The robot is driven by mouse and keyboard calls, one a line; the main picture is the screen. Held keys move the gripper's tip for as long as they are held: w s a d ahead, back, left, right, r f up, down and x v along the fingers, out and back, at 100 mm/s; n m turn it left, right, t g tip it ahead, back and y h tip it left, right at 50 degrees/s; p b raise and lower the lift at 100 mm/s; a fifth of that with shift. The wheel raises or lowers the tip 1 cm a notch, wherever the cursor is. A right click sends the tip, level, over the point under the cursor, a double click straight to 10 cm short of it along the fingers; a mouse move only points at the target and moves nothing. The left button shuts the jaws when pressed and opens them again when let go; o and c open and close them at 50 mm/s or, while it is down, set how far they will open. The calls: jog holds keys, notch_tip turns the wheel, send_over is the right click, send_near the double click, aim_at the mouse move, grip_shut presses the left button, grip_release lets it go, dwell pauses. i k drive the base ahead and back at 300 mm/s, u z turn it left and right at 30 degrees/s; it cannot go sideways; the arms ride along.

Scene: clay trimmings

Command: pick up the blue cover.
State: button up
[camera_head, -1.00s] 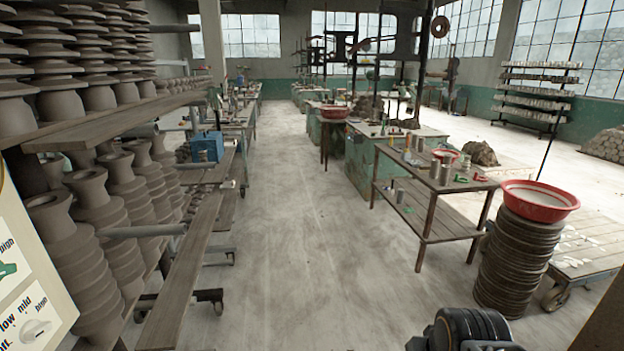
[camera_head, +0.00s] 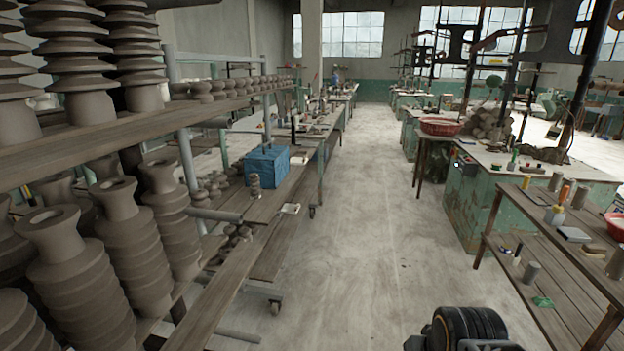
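A blue box-shaped thing (camera_head: 267,165) stands on a wooden shelf board on the left, near the aisle. It is the only large blue thing in view and may be the blue cover; I cannot tell whether it is a cover or a solid box. A small grey-brown turned piece stands just in front of its left side. A dark, rounded part of my arm shows at the bottom edge, right of centre, far from the blue thing. My gripper's fingers are not in view.
A wooden rack (camera_head: 120,128) of stacked clay pieces fills the left. A long low plank (camera_head: 215,300) juts along the aisle. The aisle floor (camera_head: 365,200) is clear. A wooden table (camera_head: 560,262) with cans and bottles and a green workbench (camera_head: 470,208) stand on the right.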

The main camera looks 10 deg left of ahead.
aim_at(272, 162)
jog(key=u, duration=0.4)
jog(key=i, duration=1.8)
jog(key=z, duration=0.5)
jog(key=i, duration=0.85)
jog(key=u, duration=0.8)
jog(key=i, duration=0.9)
jog(key=u, duration=1)
